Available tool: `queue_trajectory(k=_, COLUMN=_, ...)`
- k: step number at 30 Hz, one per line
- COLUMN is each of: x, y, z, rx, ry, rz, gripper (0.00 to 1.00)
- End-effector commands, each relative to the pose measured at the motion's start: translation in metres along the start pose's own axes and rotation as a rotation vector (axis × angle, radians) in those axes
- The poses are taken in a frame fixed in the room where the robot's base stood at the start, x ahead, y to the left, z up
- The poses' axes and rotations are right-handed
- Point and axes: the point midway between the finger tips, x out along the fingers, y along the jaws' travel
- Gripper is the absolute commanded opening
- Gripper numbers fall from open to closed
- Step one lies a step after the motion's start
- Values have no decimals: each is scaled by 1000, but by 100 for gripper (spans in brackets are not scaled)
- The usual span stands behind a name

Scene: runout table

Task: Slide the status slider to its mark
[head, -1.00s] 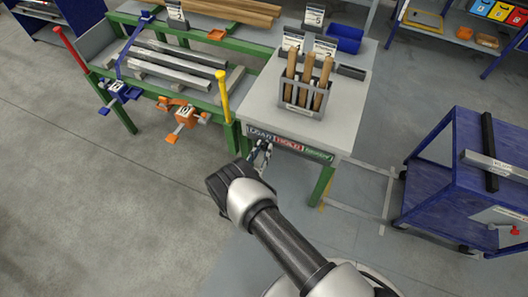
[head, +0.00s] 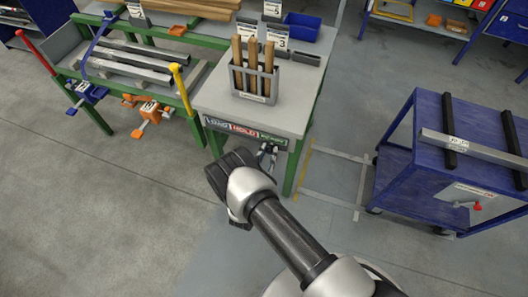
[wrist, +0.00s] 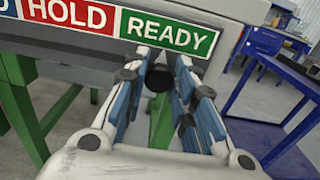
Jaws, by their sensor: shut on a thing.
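The status strip on the table's front edge has a red HOLD label (wrist: 70,17) and a green READY label (wrist: 168,33); a blue label is cut off at the left. The slider's round black knob (wrist: 158,78) is just below READY, slightly left of that label's middle. My gripper (wrist: 162,70) is shut on the knob, with a blue-padded finger on each side of it. In the head view my gripper (head: 268,152) is at the right part of the strip (head: 243,130). The slider's track is hidden, and I cannot make out a separate mark.
A rack of wooden sticks (head: 252,82) stands on the grey table (head: 300,105). Orange (head: 150,110) and blue (head: 85,92) clamps are at the left bench. A blue cart (head: 400,150) stands to the right, with floor between it and the table.

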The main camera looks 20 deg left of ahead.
Motion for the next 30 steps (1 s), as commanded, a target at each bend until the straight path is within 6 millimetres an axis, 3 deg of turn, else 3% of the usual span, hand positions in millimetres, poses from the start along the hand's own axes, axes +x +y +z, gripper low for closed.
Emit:
queue_trajectory(k=8, x=0, y=-5, z=-2, rx=-5, ry=1, rz=-9, gripper=0)
queue_trajectory(k=9, x=0, y=-5, z=-2, rx=-5, ry=2, rz=-9, gripper=26)
queue_trajectory(k=18, x=0, y=-4, z=-1, rx=-4, ry=1, rz=-8, gripper=45)
queue_trajectory(k=30, x=-8, y=-1, z=-1, rx=-3, ry=1, rz=-1, gripper=45)
